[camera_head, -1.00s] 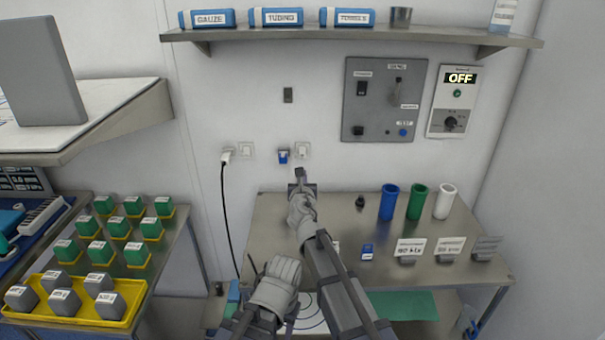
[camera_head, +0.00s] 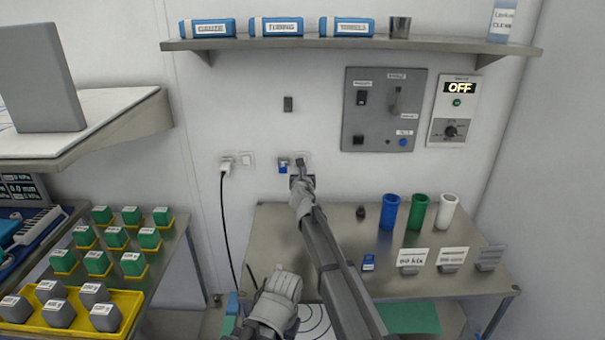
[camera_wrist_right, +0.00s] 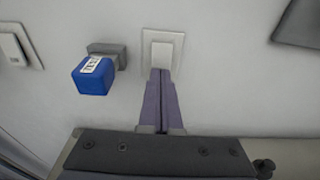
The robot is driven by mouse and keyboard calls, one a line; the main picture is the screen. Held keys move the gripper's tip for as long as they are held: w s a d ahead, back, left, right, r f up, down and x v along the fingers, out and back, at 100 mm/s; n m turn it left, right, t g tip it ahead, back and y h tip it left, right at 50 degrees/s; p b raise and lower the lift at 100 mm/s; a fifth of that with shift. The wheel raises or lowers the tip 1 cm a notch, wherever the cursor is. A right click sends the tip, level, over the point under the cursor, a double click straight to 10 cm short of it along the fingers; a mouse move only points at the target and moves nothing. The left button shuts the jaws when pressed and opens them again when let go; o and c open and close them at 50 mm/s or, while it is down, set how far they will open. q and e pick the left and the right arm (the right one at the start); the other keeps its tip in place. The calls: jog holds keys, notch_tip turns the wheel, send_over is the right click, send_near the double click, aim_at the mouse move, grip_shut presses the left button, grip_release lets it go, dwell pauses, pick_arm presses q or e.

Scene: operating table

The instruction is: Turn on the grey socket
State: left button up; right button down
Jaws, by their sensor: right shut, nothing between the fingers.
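The grey socket (camera_head: 284,160) is on the back wall with a blue plug (camera_head: 283,168) in it. In the right wrist view the grey socket (camera_wrist_right: 108,50) and blue plug (camera_wrist_right: 97,75) are left of a white rocker switch (camera_wrist_right: 162,52). My right gripper (camera_head: 299,166) is shut and empty, in front of this switch. In the right wrist view its fingertips (camera_wrist_right: 160,72) overlap the lower part of the switch; I cannot tell whether they touch it. Part of my left arm shows at the bottom of the head view, but its fingers do not.
Another socket with a white plug (camera_head: 227,164) and black cable is further left, beside its own switch (camera_head: 247,159). A grey panel (camera_head: 375,128) and a box reading OFF (camera_head: 460,88) hang at right. Cups stand on the metal table (camera_head: 275,225) below.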

jog(key=shift+w+f, duration=0.1)
jog(key=shift+w, duration=0.15)
jog(key=s+f+b, duration=0.1)
jog(key=s+b, duration=0.1)
jog(key=s, duration=1.2)
jog(key=shift+f, duration=0.35)
